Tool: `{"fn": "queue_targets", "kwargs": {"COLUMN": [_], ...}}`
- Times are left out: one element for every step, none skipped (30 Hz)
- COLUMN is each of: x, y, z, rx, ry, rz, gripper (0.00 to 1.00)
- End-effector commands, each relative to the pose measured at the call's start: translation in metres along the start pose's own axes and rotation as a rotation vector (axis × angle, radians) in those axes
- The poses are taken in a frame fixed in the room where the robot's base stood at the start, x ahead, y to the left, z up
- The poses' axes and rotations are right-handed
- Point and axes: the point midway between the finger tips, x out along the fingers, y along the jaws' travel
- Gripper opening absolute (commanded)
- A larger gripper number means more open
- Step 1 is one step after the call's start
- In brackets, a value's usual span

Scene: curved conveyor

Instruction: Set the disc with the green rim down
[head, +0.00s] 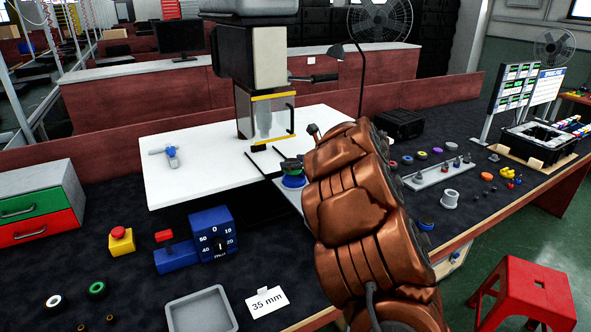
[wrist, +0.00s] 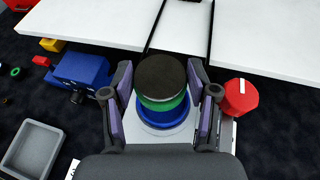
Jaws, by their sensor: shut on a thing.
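The disc with the green rim (wrist: 162,104) has a dark top and sits between my gripper's fingers in the wrist view. My gripper (wrist: 160,82) is shut on its sides. Right below it is a blue round piece (wrist: 164,117) on a pale round base; I cannot tell whether the disc touches the blue piece. In the head view the green-rimmed disc (head: 291,168) shows small, over the blue piece (head: 293,182), left of my copper-coloured arm. My arm hides most of the gripper there.
A red knob (wrist: 239,97) stands close to the right finger. White table panels (wrist: 100,20) lie beyond the disc. A blue dial box (head: 212,236), a grey tray (head: 198,311) and a "35 mm" card (head: 266,301) stand at the front left. A machine (head: 264,85) rises behind.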

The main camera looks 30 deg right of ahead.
Motion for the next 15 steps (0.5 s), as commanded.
{"fn": "queue_targets", "kwargs": {"x": [0.002,0.004,0.006,0.007,0.008,0.009,0.01,0.01,0.01,0.011,0.01,0.01,0.01,0.01,0.01], "y": [0.0,0.0,0.0,-0.001,-0.001,-0.001,-0.001,-0.001,-0.001,-0.001,-0.001,-0.001,-0.001,-0.001,-0.001], "z": [-0.008,-0.012,-0.016,-0.019,-0.021,-0.024,-0.026,-0.027,-0.028,-0.028,-0.028,-0.028,-0.028,-0.028,-0.028], "rx": [0.009,0.01,0.009,0.009,0.008,0.008,0.006,0.005,0.004,0.004,0.003,0.003,0.003,0.003,0.003], "ry": [0.003,0.003,0.003,0.002,0.002,0.001,0.001,0.001,0.001,0.001,0.001,0.001,0.001,0.001,0.001], "rz": [0.001,0.001,0.001,0.001,0.0,0.0,0.0,0.0,-0.001,-0.001,-0.001,-0.001,-0.001,-0.001,-0.002], "gripper": [0.21,0.21,0.21,0.21,0.21,0.21,0.21,0.21,0.21,0.21,0.21,0.21,0.21,0.21,0.21]}}
